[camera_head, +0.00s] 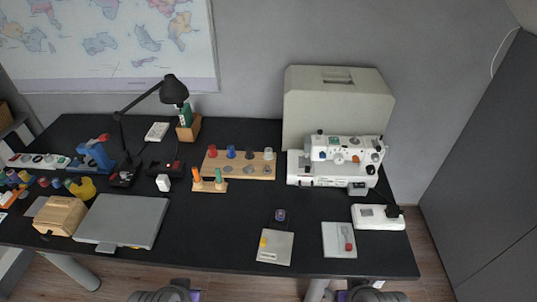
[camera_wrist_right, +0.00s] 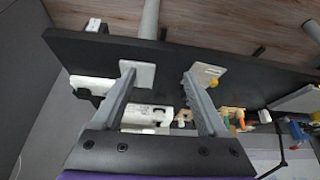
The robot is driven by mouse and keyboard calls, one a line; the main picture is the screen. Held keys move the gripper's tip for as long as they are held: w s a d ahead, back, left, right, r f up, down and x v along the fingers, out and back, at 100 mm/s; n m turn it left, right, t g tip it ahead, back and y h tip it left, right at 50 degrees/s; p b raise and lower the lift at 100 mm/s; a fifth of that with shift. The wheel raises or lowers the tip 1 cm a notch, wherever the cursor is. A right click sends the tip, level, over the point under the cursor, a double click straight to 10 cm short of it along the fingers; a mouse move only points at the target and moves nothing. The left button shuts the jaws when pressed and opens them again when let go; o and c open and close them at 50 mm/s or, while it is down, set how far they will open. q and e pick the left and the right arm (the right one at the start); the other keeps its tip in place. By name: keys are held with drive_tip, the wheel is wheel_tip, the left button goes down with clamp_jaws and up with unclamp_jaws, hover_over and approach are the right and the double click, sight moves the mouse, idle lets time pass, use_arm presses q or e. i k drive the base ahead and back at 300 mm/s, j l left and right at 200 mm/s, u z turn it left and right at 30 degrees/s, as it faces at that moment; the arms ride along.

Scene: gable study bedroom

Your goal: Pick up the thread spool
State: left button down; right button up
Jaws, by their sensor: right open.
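A small dark spool with a bluish-purple top (camera_head: 280,215) stands alone on the black table, just behind a pale pad (camera_head: 275,249). Several spools, among them a red one (camera_head: 212,151) and a blue one (camera_head: 231,152), stand on a wooden rack (camera_head: 265,170) further back. My right gripper (camera_wrist_right: 160,75) is open and empty in the right wrist view, its fingers spread over the table. I cannot make out the lone spool there; the right finger may cover it. In the head view only part of my left gripper (camera_head: 166,292) shows at the bottom edge, its fingers not discernible.
A white sewing machine (camera_head: 345,160) stands at the back right before its beige cover (camera_head: 340,105). A grey laptop (camera_head: 122,220), wooden box (camera_head: 60,216) and black lamp (camera_head: 173,90) are left.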

sight(267, 150)
drive_tip(key=i+j+u, duration=0.1)
drive_tip(key=i+u, duration=0.15)
drive_tip(key=u, duration=0.2)
drive_tip(key=i+u, duration=0.25)
drive_tip(key=u, duration=0.25)
